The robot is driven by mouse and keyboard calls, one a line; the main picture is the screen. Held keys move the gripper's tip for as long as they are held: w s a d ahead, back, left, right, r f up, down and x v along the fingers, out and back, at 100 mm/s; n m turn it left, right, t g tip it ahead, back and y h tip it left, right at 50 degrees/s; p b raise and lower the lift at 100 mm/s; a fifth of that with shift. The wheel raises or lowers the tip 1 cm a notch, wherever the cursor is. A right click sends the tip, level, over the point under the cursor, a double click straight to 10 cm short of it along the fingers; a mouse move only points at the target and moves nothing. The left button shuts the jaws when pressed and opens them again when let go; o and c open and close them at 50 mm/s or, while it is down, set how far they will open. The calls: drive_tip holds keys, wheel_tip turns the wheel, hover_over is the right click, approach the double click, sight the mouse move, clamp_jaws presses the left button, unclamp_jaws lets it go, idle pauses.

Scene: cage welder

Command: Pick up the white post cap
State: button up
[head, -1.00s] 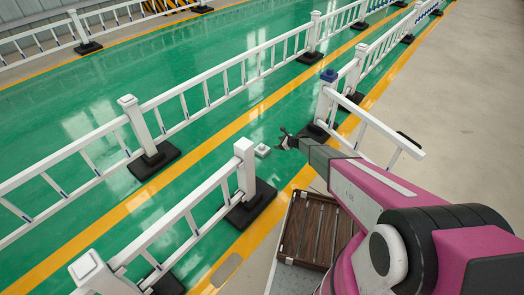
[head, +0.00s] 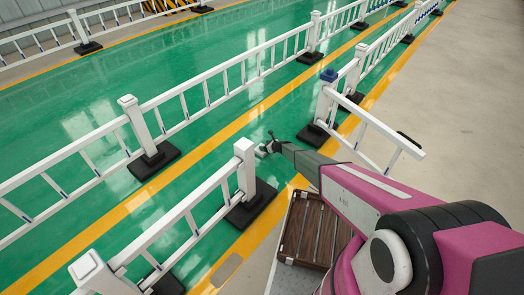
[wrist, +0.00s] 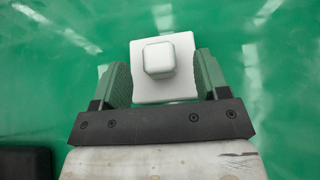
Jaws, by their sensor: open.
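The white post cap (wrist: 161,82) lies on the green floor; in the wrist view it has a square flat base with a smaller raised block on top. My gripper (wrist: 163,80) is open, with one green-padded finger on each side of the cap. I cannot tell whether either finger touches it. In the head view my gripper (head: 264,148) is low by the floor, in the gap between two white fence posts, and mostly covers the cap.
A white fence post (head: 245,170) on a black base stands just left of my gripper. Another post with a blue top (head: 325,100) stands to the right, with a tilted broken rail (head: 380,133). A brown slatted crate (head: 310,235) is in front.

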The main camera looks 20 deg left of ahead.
drive_tip(key=x, duration=0.3)
drive_tip(key=shift+a+f, duration=0.1)
drive_tip(key=shift+a, duration=0.1)
drive_tip(key=c, duration=1)
